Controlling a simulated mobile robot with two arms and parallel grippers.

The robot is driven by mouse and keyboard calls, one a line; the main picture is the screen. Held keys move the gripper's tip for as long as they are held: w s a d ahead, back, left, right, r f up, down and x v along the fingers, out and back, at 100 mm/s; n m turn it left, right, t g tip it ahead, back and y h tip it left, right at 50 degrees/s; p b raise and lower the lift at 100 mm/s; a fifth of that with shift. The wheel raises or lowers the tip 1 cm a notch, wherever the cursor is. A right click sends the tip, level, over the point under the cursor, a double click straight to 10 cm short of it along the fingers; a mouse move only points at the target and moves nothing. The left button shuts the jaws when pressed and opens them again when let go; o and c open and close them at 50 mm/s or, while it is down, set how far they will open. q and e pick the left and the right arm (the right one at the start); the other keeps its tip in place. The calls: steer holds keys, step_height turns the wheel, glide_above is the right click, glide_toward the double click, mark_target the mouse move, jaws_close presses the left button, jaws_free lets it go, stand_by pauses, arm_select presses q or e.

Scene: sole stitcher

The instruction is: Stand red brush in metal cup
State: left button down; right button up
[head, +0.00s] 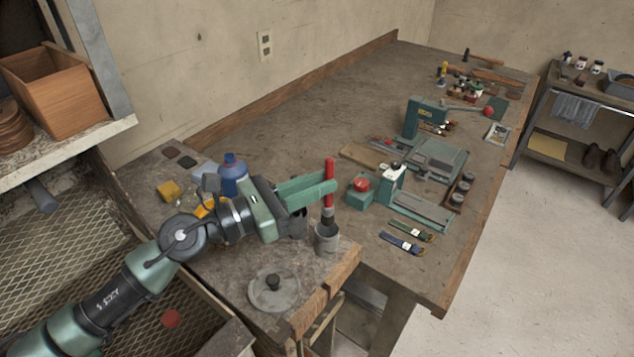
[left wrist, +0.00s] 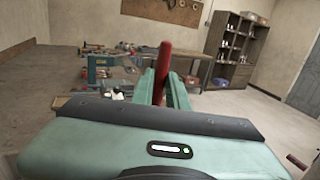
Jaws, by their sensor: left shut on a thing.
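The red brush (head: 330,183) stands nearly upright, its red handle up and dark bristles down. My left gripper (head: 328,188) is shut on the handle. The brush's red handle also shows between the fingers in the left wrist view (left wrist: 162,70). The metal cup (head: 326,240) stands on the bench near its front edge, directly below the brush. The bristle end reaches the cup's mouth; I cannot tell how deep it sits inside. My right gripper is not in view.
A round metal lid (head: 273,290) with a dark knob lies left of the cup. A blue bottle (head: 233,175) stands behind my left arm. A green machine with a red knob (head: 361,186) is to the right. Two small strapped items (head: 402,242) lie near the right edge.

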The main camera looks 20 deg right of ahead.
mark_target(324, 205)
arm_select(q)
step_height(324, 205, down, 4)
steer(key=b, duration=0.3)
steer(key=shift+f+b, duration=0.25)
steer(key=shift+b, duration=0.1)
steer(key=shift+f+b, duration=0.55)
steer(key=shift+f, duration=0.1)
steer(key=c, duration=1.3)
jaws_free()
